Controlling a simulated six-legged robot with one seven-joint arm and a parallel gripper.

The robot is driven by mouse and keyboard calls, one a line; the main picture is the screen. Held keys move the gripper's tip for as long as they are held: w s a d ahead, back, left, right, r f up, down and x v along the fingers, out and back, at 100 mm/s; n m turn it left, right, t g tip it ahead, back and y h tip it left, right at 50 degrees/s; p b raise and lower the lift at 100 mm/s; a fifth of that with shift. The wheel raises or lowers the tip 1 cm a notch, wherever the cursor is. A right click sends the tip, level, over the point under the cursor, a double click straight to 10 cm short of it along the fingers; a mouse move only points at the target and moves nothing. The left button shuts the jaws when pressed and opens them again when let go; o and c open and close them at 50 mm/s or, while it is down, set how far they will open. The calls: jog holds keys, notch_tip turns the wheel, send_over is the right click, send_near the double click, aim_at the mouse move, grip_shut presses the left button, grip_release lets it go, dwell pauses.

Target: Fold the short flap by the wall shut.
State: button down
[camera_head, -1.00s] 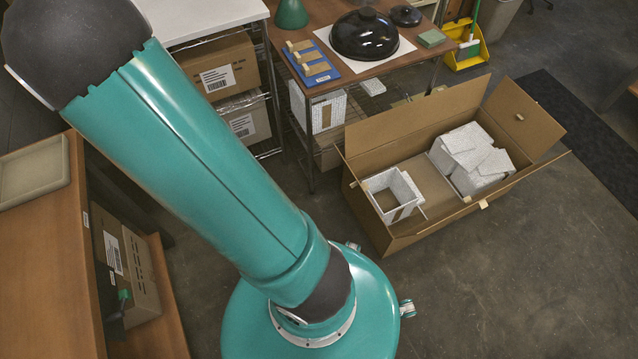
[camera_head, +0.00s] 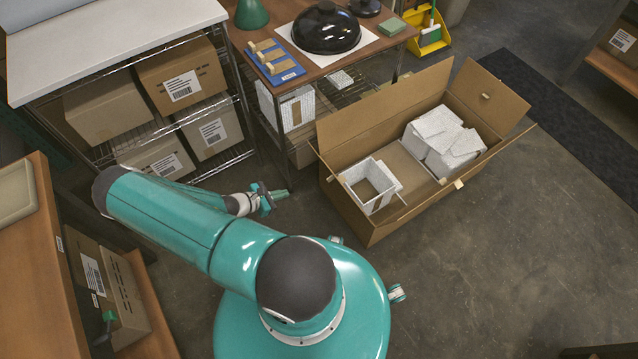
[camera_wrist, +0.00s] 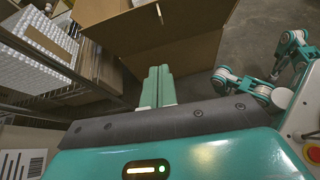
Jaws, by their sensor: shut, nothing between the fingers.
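A long open cardboard box (camera_head: 372,232) stands on the floor right of my base. One short flap (camera_head: 487,97), with a small hole, stands open and leans outward at its far right end. The other short end, at the left nearest my gripper, shows a thin flap edge (camera_head: 316,152) sticking outward. I cannot tell which short flap is the one by the wall. My gripper (camera_head: 278,194) is shut and empty, low beside the box's left end and apart from it. In the wrist view, my shut fingers (camera_wrist: 157,88) point toward the brown cardboard (camera_wrist: 150,35).
White foam pieces (camera_head: 440,135) and a white square frame (camera_head: 362,170) lie inside the box. A long back flap (camera_head: 385,112) stands up.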

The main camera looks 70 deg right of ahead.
jog(key=s+r+x, duration=0.1)
jog(key=r+x, duration=0.1)
jog(key=x, duration=1.3)
jog(key=shift+s+d+n, duration=0.2)
jog(key=shift+s+n, duration=0.2)
jog(key=shift+s, duration=0.05)
jog(key=shift+d+r, duration=0.15)
jog(key=shift+r, duration=0.05)
